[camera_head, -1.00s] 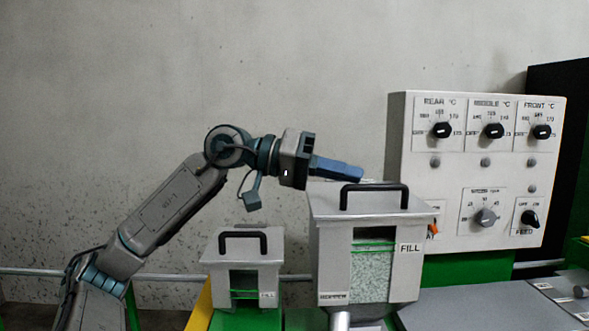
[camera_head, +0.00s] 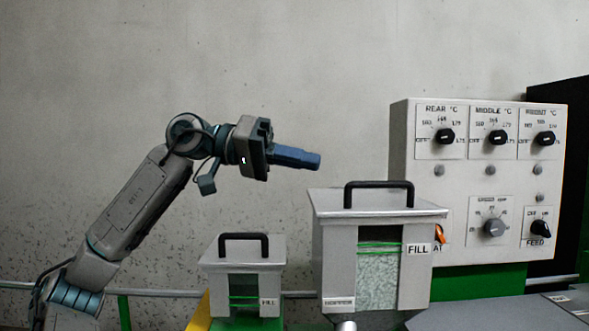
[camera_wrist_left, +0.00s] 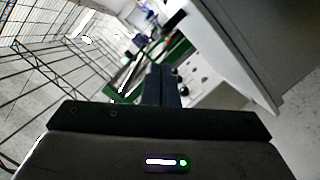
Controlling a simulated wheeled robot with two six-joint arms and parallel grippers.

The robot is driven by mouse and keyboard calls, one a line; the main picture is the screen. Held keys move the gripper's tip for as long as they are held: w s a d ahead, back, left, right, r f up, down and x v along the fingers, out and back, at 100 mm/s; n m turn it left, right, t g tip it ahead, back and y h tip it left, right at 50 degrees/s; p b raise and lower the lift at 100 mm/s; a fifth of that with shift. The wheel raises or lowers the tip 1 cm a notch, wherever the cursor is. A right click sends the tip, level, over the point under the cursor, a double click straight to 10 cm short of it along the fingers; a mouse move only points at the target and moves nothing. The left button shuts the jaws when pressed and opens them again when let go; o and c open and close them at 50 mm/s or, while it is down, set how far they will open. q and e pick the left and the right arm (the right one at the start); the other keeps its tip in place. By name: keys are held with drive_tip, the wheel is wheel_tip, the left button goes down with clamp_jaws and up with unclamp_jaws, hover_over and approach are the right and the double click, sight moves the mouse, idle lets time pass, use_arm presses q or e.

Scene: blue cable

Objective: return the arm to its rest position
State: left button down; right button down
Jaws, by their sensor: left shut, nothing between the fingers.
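My left gripper (camera_head: 317,161) is shut and empty. In the head view its arm comes in from the left, and the blue fingers point right, in the air above and left of the large hopper. The closed fingers also show in the left wrist view (camera_wrist_left: 161,88), at the middle. No blue cable shows apart from the thin cable along my own arm. My right gripper is in neither view.
The grey hopper (camera_head: 338,250) with a black-handled lid stands right of the gripper. A smaller lidded box (camera_head: 213,283) stands below the arm. A control panel (camera_head: 400,150) with several knobs stands at right. The wall behind is bare, with free air above.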

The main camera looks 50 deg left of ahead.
use_arm(q)
drive_tip(key=shift+s+a+r, duration=0.15)
drive_tip(key=shift+s+a, duration=0.25)
drive_tip(key=shift+a, duration=0.05)
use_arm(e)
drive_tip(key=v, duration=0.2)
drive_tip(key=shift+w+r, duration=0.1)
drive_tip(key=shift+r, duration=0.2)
